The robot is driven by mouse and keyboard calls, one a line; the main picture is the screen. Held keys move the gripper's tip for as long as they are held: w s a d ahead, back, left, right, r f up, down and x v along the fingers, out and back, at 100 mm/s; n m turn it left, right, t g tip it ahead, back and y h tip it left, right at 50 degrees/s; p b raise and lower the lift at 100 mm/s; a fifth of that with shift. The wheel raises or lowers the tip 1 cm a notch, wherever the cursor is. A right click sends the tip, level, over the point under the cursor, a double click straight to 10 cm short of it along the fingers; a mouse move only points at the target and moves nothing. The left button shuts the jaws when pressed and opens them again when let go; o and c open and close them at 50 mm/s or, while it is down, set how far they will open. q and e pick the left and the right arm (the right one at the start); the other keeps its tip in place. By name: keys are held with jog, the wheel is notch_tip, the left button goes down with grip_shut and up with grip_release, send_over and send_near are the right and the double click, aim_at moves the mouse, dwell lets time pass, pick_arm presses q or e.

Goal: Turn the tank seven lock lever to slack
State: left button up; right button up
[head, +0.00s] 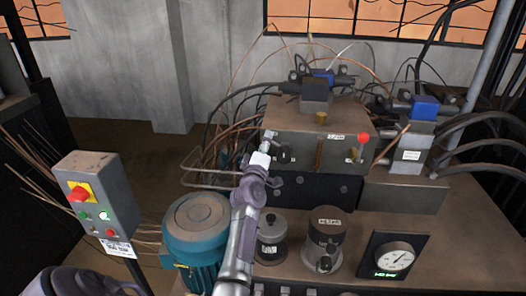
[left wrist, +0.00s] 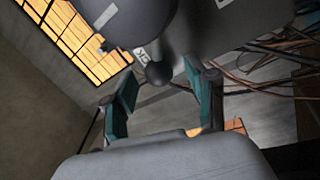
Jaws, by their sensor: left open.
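A grey manifold block (head: 300,138) carries several small handles and knobs on its front. A dark round knob (head: 284,153) sits at its left end, close to my left gripper (head: 264,150). In the left wrist view a dark ball-ended knob (left wrist: 158,73) projects between the two teal fingers of my left gripper (left wrist: 163,103). The fingers are open and spread to either side, with no visible contact. I cannot tell which handle is the tank seven lever. My right gripper is out of view.
A red knob (head: 363,137) is at the block's right. A blue-teal motor (head: 197,228), dark cylinders (head: 325,238) and a gauge (head: 394,261) stand in front. A control box (head: 97,195) stands at left. Hoses and thin pipes crowd behind.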

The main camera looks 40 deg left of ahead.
pick_arm(q)
jog(key=v, duration=1.1)
jog(key=shift+s+d, duration=0.15)
jog(key=shift+s, duration=0.25)
jog(key=shift+f, duration=0.1)
